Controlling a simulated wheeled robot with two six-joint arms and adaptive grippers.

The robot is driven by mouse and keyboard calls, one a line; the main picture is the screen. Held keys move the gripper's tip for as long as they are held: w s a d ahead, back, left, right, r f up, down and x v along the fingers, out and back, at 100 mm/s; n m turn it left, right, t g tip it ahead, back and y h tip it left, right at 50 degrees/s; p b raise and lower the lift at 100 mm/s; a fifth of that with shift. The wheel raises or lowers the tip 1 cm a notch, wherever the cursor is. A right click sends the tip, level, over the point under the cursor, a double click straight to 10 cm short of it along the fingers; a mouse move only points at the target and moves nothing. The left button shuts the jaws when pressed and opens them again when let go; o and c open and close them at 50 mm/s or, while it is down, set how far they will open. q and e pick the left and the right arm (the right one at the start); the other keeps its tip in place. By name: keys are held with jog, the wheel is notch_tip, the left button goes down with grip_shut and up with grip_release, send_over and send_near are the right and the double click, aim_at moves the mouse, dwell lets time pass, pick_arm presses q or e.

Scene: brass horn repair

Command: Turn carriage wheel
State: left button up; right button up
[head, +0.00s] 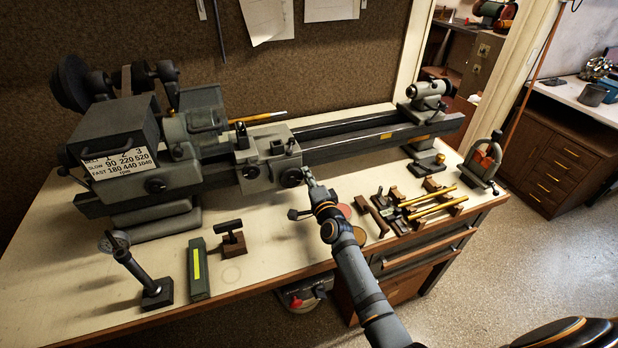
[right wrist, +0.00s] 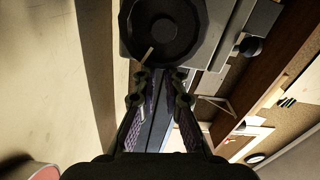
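The carriage wheel (head: 291,177) is a dark round handwheel on the front of the grey lathe carriage (head: 267,150). In the right wrist view the wheel (right wrist: 162,28) fills the top middle, and its small pale handle (right wrist: 148,54) sticks out at the lower left of its rim. My right gripper (head: 307,174) is just right of the wheel in the head view. In the right wrist view its two fingertips (right wrist: 161,76) stand apart with nothing between them, just below the handle. I cannot tell whether a fingertip touches it. My left gripper is not in view.
The lathe bed (head: 370,135) runs right to the tailstock (head: 428,90). Brass rods on wooden blocks (head: 430,203) lie right of my arm. A dial gauge stand (head: 157,290) and a green-grey box (head: 199,270) stand front left. The bench front between is mostly clear.

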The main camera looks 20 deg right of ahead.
jog(key=o, duration=1)
jog(key=shift+w+a+f, duration=0.1)
jog(key=shift+a+f, duration=0.2)
jog(key=shift+a, duration=0.05)
jog(key=shift+c, duration=0.2)
jog(key=o, duration=0.7)
jog(key=s, duration=1.2)
jog(key=shift+d, duration=0.25)
